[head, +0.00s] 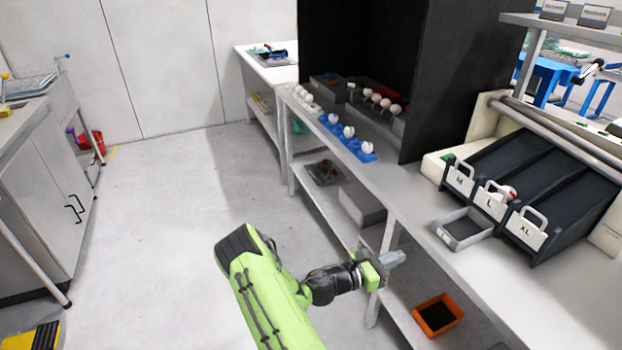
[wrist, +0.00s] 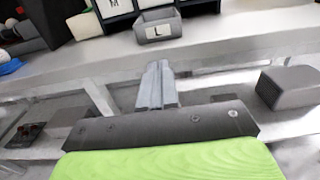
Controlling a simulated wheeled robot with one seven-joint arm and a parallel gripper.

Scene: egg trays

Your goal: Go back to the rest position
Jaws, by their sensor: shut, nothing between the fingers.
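My gripper (head: 394,258) is at the end of my green arm, in front of the long workbench and about level with its edge in the head view. In the wrist view my gripper (wrist: 158,68) shows its grey fingers together, with nothing between them. Eggs lie apart from it: several white eggs in blue trays (head: 366,156) on the bench, and one egg (head: 506,192) in the sorter with M, L and XL lanes.
The workbench (head: 420,215) runs along the right, with a small grey bin (head: 479,234) before the sorter (head: 530,180). An orange crate (head: 452,322) is on the lower shelf. A grey cabinet (head: 50,180) stands at left. The floor (head: 170,220) between is clear.

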